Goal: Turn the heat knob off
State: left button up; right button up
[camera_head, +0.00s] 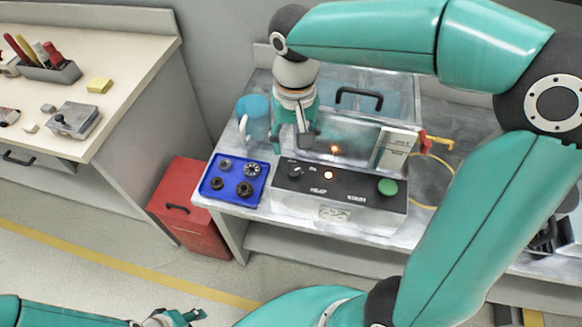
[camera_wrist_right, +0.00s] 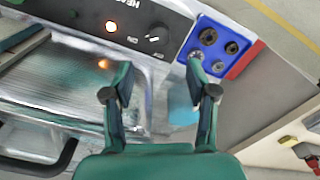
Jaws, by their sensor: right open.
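A blue tray (camera_head: 208,197) with several dark round parts stands left of the panel. A green button (camera_head: 387,187) is on the panel's right. An orange glow (camera_head: 335,149) shows behind the panel. A red box (camera_head: 185,225) is on the floor.

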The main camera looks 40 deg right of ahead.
aim_at(294, 170)
notch_tip(294, 170, down, 9)
jog(key=shift+s+f, duration=0.1)
jog(key=shift+f, duration=0.1)
dwell(0.3)
